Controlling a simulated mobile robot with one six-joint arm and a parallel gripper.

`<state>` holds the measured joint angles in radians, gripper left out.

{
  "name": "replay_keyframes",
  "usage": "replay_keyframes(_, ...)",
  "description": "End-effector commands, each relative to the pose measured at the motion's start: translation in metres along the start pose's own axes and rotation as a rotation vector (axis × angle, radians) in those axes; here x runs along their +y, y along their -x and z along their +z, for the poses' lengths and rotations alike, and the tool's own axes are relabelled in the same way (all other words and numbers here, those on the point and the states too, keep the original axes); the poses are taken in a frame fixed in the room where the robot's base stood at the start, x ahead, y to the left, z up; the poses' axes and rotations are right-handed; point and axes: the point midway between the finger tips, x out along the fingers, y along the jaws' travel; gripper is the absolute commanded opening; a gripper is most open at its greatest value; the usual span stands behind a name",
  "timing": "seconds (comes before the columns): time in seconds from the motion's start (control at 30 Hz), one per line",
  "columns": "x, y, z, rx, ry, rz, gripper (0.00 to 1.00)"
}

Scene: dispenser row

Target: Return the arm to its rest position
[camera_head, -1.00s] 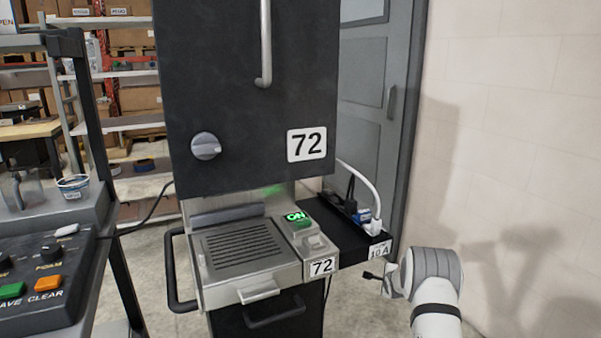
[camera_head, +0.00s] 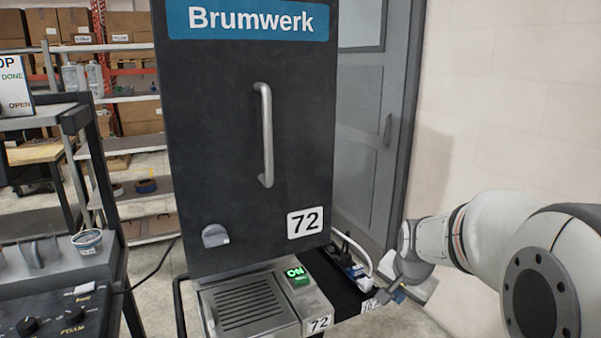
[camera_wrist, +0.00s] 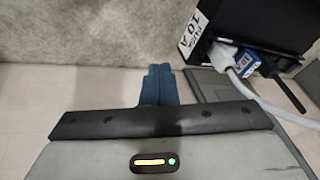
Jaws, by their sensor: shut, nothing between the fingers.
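My gripper (camera_wrist: 160,86) shows its blue fingers pressed together and empty in the wrist view, over the speckled floor. In the head view my gripper (camera_head: 397,296) hangs low at the right, at the end of my white arm. It is just right of the black side shelf with the plugs (camera_head: 352,288), and I cannot tell whether they touch. The wrist view shows that shelf's labelled end (camera_wrist: 195,32) to the upper right of the fingers, apart from them in the picture.
The black Brumwerk dispenser (camera_head: 235,130), numbered 72, has a long handle, a knob and a lit green ON switch (camera_head: 297,276). A white cable (camera_wrist: 245,85) runs from the shelf. A wall (camera_head: 500,110) stands behind my arm; a control panel (camera_head: 60,315) is at left.

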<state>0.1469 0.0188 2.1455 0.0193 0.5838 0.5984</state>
Motion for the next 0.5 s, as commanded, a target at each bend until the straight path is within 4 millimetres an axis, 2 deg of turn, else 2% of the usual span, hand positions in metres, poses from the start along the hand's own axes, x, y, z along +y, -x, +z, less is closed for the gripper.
replay_keyframes(0.03,0.002,0.028,0.018,-0.014,0.083,0.001,0.00)
replay_keyframes(0.2,0.025,0.085,0.082,-0.083,0.378,0.016,0.00)
replay_keyframes(0.3,0.041,0.109,0.115,-0.120,0.531,0.020,0.00)
replay_keyframes(0.4,0.055,0.124,0.139,-0.148,0.648,0.020,0.00)
replay_keyframes(0.5,0.066,0.132,0.153,-0.167,0.719,0.021,0.00)
